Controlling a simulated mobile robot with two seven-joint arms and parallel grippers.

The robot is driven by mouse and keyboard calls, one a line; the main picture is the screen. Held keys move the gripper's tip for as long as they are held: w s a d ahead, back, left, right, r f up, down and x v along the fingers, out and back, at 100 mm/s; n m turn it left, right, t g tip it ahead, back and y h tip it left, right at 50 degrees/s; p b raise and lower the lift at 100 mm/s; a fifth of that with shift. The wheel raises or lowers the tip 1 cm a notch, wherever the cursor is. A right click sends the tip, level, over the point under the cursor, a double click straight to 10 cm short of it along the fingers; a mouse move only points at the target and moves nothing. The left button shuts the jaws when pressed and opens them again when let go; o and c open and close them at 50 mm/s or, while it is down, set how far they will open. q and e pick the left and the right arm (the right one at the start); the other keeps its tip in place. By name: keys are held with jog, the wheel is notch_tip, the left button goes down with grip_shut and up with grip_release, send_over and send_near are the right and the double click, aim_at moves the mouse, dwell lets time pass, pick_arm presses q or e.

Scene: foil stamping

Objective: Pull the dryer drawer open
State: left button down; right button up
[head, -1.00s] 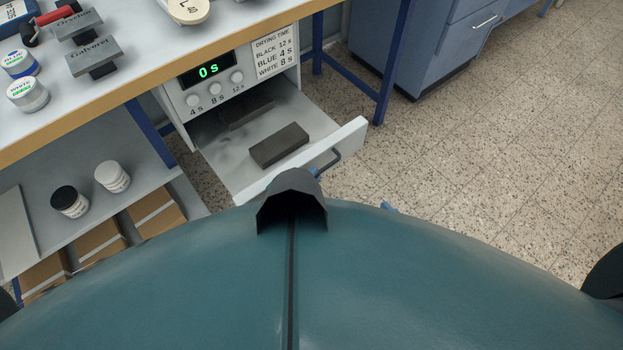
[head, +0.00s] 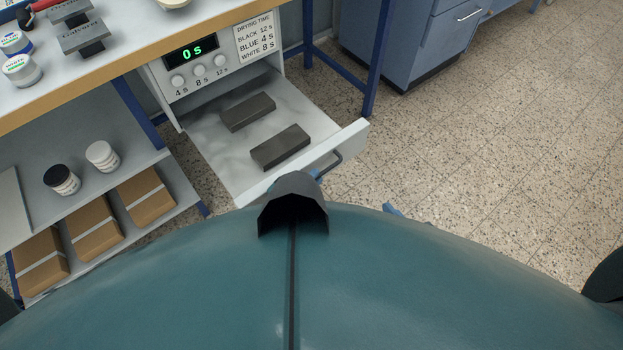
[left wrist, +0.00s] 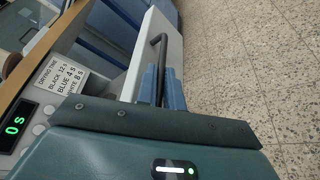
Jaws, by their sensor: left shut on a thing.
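The dryer (head: 215,62) is under the bench, its display reading 0 s. Its drawer (head: 215,155) is out far enough to show two dark grey blocks, the rear block (head: 248,112) and the front block (head: 281,147), lying flat inside. My left gripper (left wrist: 161,88) is shut on the dark bar handle (left wrist: 157,58) on the drawer front (left wrist: 139,62), its blue fingers on either side. In the head view, my body mostly hides this gripper and part of the handle (head: 331,162). A small blue tip, possibly my right gripper (head: 393,210), peeks past my body; its jaws are hidden.
The bench top (head: 110,70) holds jars and stamp blocks. A lower shelf (head: 90,140) holds two jars; cardboard boxes (head: 92,222) sit below. A blue bench leg (head: 378,65) stands right of the drawer. The floor (head: 480,150) at right is clear.

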pick_arm(q)
jog(key=c, duration=1.5)
grip_release()
jog(key=shift+s, duration=0.1)
